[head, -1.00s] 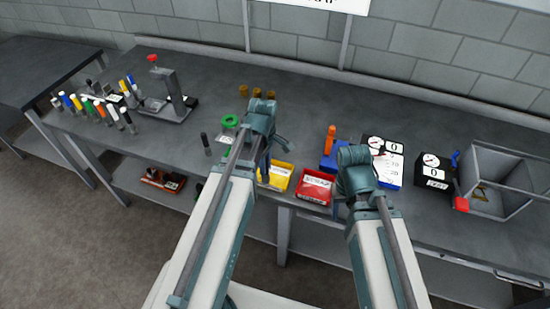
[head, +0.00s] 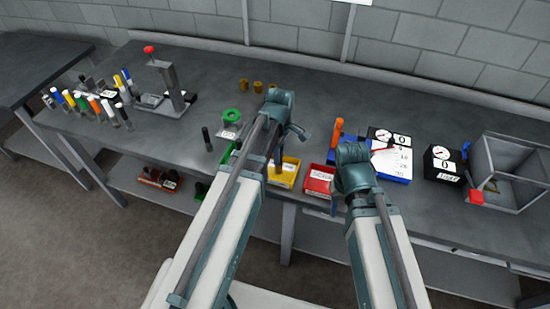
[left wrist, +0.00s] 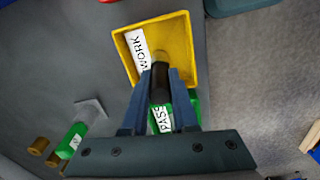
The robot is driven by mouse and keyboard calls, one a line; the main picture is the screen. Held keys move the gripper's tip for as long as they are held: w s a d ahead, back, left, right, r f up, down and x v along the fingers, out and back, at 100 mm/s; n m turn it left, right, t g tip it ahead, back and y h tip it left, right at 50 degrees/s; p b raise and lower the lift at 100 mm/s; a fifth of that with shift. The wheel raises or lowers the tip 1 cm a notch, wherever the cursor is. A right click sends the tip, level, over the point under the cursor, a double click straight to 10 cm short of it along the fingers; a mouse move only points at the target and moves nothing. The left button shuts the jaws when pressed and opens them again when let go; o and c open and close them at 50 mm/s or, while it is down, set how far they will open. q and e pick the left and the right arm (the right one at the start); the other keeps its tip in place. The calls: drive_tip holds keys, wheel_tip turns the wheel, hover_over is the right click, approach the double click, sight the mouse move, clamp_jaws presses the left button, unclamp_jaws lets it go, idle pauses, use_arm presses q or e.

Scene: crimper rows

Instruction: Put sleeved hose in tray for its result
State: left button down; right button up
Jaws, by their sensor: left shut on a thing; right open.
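My left gripper (left wrist: 160,100) is shut on the sleeved hose (left wrist: 161,73), a dark short piece with a brownish end, largely hidden by the fingers. In the head view my left gripper (head: 278,160) is above the yellow tray. The yellow tray (head: 284,183) is labelled, with "WORK" readable in the left wrist view (left wrist: 187,45), where the hose overlaps its near wall. The green tray (left wrist: 190,112), labelled "PASS", is partly behind the fingers; in the head view my left arm covers much of it. The red tray (head: 318,188) stands to the right. My right gripper (head: 335,205) is open, in front of the bench.
A blue board (head: 395,172) and a black gauge box (head: 441,165) stand right of the trays, then an open grey bin (head: 505,200). A press (head: 170,90) and several coloured-capped pieces are left.

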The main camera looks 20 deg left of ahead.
use_arm(q)
drive_tip(key=shift+d, duration=0.3)
drive_tip(key=shift+a+f, duration=0.1)
drive_tip(key=c, duration=0.7)
unclamp_jaws()
